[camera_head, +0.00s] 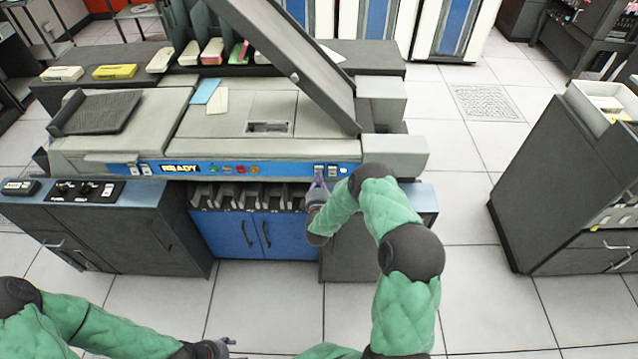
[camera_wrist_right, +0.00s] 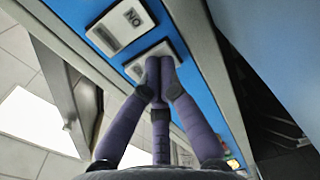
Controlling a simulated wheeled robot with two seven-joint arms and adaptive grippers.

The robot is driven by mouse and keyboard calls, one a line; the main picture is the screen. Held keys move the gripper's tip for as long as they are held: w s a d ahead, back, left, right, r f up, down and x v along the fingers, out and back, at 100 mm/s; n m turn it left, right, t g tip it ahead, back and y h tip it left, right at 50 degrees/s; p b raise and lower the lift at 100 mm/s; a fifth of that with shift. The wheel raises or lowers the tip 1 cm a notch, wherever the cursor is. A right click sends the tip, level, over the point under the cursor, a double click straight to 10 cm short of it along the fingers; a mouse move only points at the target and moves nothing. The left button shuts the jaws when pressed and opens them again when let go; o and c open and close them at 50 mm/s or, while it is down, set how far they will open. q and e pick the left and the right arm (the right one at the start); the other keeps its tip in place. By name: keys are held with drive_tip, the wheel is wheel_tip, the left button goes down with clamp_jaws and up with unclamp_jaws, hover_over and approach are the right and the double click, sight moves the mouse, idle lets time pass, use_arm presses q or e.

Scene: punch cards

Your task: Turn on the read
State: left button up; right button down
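The card reader machine (camera_head: 300,110) has a blue front strip (camera_head: 290,169) with a lit READY sign (camera_head: 180,168) and two white-framed switches at its right end (camera_head: 326,169). My right gripper (camera_head: 319,183) is at these switches. In the right wrist view its purple fingers (camera_wrist_right: 158,68) come together with nothing between them. Their tips overlap one switch plate (camera_wrist_right: 146,62) and seem to touch it; they hide part of it. The other switch (camera_wrist_right: 122,28), beside it, bears lettering that reads "NO" in this picture. My left gripper (camera_head: 224,346) is low in the head view, far from the machine, its finger opening unclear.
Coloured buttons (camera_head: 240,170) sit mid-strip. The machine's slanted dark lid (camera_head: 285,60) stands raised above. A control cabinet (camera_head: 110,225) is at the left, a dark cabinet (camera_head: 560,180) at the right. The tiled floor (camera_head: 480,290) is clear between.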

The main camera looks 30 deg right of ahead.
drive_tip(key=shift+f+b, duration=0.1)
drive_tip(key=shift+b, duration=0.5)
drive_tip(key=shift+w, duration=0.1)
drive_tip(key=shift+s+a+f, duration=0.1)
drive_tip(key=shift+s+a, duration=0.05)
drive_tip(key=shift+s, duration=0.15)
drive_tip(key=v, duration=0.7)
drive_tip(key=shift+s+a, duration=0.1)
drive_tip(key=shift+s, duration=0.2)
drive_tip(key=shift+a, duration=0.1)
